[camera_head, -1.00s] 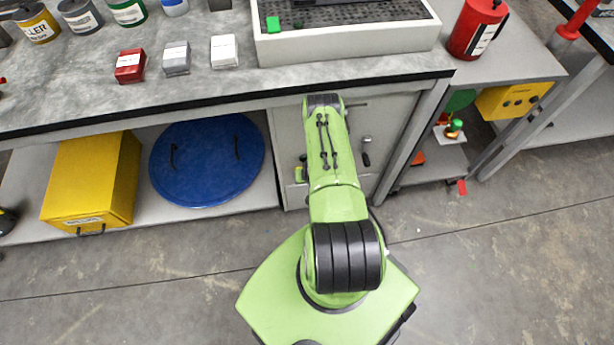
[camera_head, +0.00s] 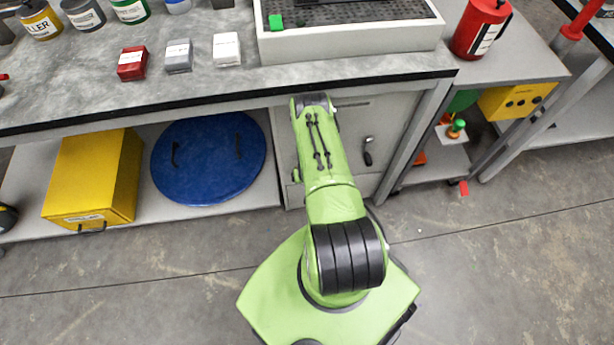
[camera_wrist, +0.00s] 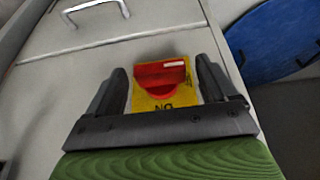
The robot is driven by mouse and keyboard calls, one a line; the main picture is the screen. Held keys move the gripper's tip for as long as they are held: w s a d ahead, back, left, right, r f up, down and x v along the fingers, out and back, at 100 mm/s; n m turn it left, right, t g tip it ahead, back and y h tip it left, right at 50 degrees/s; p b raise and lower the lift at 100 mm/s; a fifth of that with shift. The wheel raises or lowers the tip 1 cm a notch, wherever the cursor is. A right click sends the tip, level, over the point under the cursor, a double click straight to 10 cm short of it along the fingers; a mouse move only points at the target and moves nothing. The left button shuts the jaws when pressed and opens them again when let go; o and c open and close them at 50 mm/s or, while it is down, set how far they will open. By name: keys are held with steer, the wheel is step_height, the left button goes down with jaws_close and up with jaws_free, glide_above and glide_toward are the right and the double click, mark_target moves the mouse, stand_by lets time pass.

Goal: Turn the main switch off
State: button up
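The main switch (camera_wrist: 162,80) shows in the wrist view as a red knob on a yellow plate with dark lettering partly readable. It is set on a light grey cabinet front. My gripper (camera_wrist: 162,72) is open, its two dark fingers apart on either side of the switch. I cannot tell whether the fingers touch the knob. The lower part of the plate is hidden behind the gripper's body. In the head view my arm covers the switch and my gripper.
The grey cabinet (camera_head: 375,115) under the bench has a dark handle (camera_head: 367,152). A metal handle (camera_wrist: 95,8) shows in the wrist view. A blue round lid (camera_head: 208,160) and a yellow box (camera_head: 95,178) stand on the lower shelf to the left. The bench edge (camera_head: 200,103) overhangs the cabinet.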

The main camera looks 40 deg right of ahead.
steer(key=p+v, duration=0.6)
steer(key=v, duration=0.9)
steer(key=shift+r, duration=0.35)
steer(key=shift+s+a, duration=0.15)
